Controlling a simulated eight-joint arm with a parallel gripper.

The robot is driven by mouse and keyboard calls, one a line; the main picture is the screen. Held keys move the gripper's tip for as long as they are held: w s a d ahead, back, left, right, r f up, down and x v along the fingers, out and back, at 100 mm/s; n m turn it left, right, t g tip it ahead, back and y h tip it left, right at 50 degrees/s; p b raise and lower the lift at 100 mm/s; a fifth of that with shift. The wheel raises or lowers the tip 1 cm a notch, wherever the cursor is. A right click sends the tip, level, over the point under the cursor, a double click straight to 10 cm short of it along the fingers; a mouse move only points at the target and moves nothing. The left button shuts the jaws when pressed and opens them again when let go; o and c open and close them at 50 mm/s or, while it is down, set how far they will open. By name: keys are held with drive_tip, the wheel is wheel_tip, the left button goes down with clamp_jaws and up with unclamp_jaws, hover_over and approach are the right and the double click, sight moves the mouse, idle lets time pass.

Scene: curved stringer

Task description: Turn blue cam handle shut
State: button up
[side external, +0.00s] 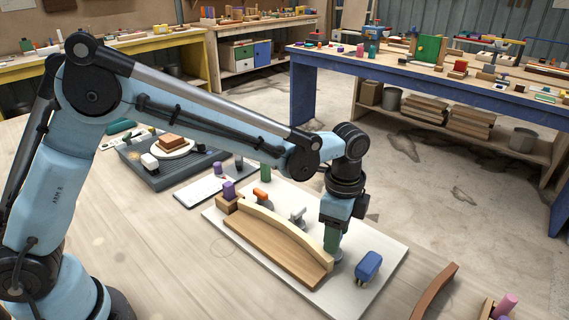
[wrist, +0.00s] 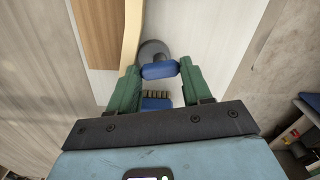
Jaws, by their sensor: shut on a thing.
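My gripper (side external: 331,238) points down at the right end of the curved wooden strip. In the wrist view its green fingers (wrist: 159,78) are shut on a blue cam handle (wrist: 160,70), one finger on each end. The handle sits by a round dark grey disc (wrist: 152,50), close beside the pale curved strip (wrist: 131,42). In the side view the fingers hide the held handle. The curved strip (side external: 285,230) lies along a brown wooden block (side external: 272,249) on a white board (side external: 376,288).
A separate blue piece (side external: 368,266) stands on the board right of my gripper. An orange handle (side external: 262,195) and a grey clamp (side external: 298,215) stand behind the strip. A purple-topped wooden block (side external: 228,192) is at its left end. A brown curved piece (side external: 434,292) lies right.

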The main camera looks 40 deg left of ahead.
drive_tip(key=shift+m, duration=1.6)
drive_tip(key=o, duration=1.1)
drive_tip(key=shift+c, duration=0.2)
wheel_tip(320, 180, up, 12)
drive_tip(key=shift+r, duration=0.1)
drive_tip(key=s+a+f+n+t, duration=0.1)
drive_tip(key=s+a+n+t, duration=0.2)
drive_tip(key=s+a+n, duration=0.3)
drive_tip(key=s+a+f+n+t, duration=0.2)
drive_tip(key=s+a+n+t, duration=0.2)
drive_tip(key=s+a+n, duration=0.3)
drive_tip(key=a+n, duration=0.5)
drive_tip(key=shift+s+a, duration=0.25)
drive_tip(key=shift+a, duration=0.1)
